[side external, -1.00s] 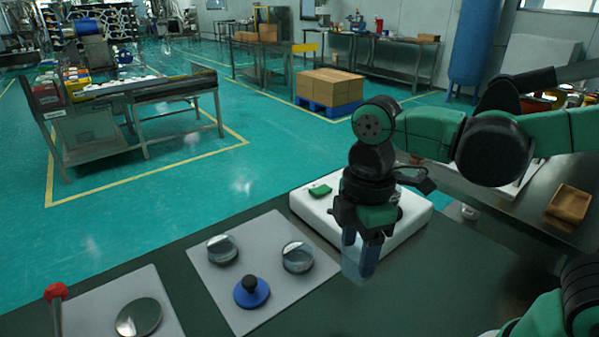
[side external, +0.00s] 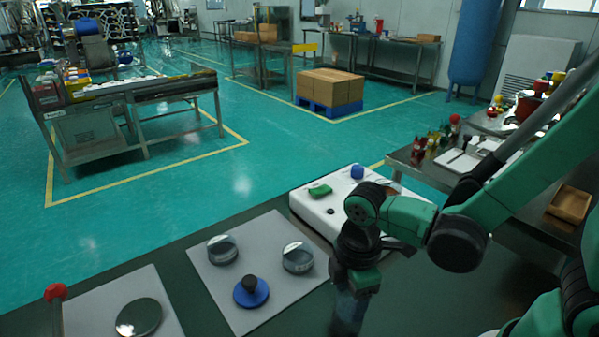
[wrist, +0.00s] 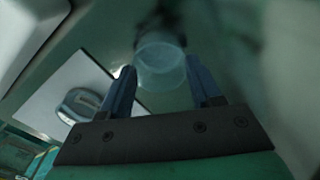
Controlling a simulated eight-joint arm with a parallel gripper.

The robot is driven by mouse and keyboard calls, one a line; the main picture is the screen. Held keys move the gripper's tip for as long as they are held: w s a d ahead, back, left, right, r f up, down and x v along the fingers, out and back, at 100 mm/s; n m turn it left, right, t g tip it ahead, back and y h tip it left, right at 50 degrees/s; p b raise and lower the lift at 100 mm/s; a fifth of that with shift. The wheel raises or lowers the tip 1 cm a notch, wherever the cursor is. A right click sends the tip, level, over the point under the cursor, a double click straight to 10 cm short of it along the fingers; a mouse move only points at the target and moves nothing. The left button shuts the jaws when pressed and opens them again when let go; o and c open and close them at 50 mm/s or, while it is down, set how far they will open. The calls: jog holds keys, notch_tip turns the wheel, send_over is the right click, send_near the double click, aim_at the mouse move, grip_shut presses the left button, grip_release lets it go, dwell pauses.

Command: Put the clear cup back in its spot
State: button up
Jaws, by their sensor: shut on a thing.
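My gripper (side external: 348,308) is low over the dark table, right of the grey mat and in front of the white box. In the wrist view its two blue fingers are on either side of the clear cup (wrist: 161,66), a faint see-through round shape. The gripper is shut on the cup. In the side view the cup is hard to make out against the dark fingers and table. I cannot tell whether its base touches the table.
A grey mat (side external: 215,282) holds two round metal-and-glass pieces (side external: 222,249) (side external: 298,257) and a blue disc with a black knob (side external: 251,291). The white box (side external: 312,207) stands behind the gripper.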

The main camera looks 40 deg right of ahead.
jog(key=shift+f, duration=0.15)
jog(key=o, duration=1.3)
jog(key=shift+c, duration=0.2)
notch_tip(320, 180, up, 12)
jog(key=w+d+m+t, duration=0.3)
jog(key=d+m+t, duration=0.4)
jog(key=m, duration=0.6)
